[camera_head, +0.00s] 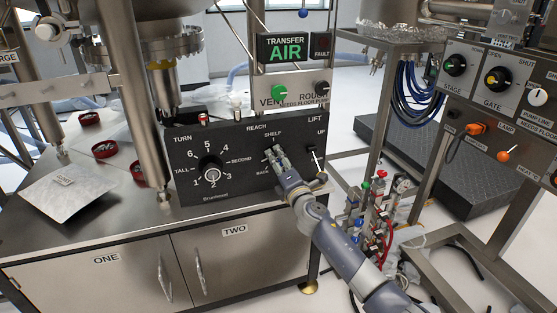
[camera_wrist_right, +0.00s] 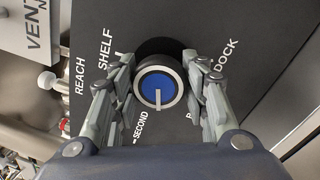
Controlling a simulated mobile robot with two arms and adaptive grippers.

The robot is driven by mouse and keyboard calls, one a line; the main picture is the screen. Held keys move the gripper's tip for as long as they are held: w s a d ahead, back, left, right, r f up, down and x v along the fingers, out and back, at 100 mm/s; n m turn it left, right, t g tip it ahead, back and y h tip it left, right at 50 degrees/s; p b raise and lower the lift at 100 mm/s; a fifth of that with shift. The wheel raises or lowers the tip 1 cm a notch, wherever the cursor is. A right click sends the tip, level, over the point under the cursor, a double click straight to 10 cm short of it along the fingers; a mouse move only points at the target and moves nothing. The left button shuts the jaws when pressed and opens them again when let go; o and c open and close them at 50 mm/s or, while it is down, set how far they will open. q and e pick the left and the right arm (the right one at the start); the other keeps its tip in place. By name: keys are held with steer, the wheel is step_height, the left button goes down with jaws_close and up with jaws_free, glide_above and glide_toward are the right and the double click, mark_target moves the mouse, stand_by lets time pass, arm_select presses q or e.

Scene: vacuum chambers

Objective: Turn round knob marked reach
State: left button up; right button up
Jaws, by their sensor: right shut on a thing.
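The round reach knob (camera_wrist_right: 157,84) has a black rim and a blue cap with a white pointer line. In the right wrist view the line points down, toward my palm. The labels REACH, SHELF, SECOND and DOCK stand around it. My right gripper (camera_head: 274,154) reaches the black control panel (camera_head: 232,137) from the lower right, and its fingers hide most of the knob in the head view. In the right wrist view the fingers of my right gripper (camera_wrist_right: 160,92) lie on both sides of the knob, shut on it. My left gripper is not in view.
A numbered TURN knob (camera_head: 209,170) sits left on the same panel. A LIFT lever (camera_head: 315,161) stands close to the right of my gripper. Above are the green VENT knob (camera_head: 279,92) and a ROUGH knob (camera_head: 321,88). Small valves (camera_head: 367,187) stand right of my forearm.

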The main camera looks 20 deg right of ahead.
steer(key=n+p, duration=0.2)
steer(key=n, duration=0.5)
steer(key=shift+r+y, duration=0.1)
steer(key=shift+y, duration=0.2)
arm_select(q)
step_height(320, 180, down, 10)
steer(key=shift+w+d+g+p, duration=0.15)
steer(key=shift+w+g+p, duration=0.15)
arm_select(e)
steer(key=shift+n+g, duration=0.3)
steer(key=shift+n, duration=0.5)
steer(key=o, duration=1)
steer(key=shift+o, duration=0.2)
steer(key=shift+s+d, duration=0.1)
steer(key=shift+s, duration=0.5)
steer(key=s+d, duration=0.1)
steer(key=s, duration=0.9)
steer(key=shift+s+f, duration=0.35)
steer(key=shift+f, duration=0.1)
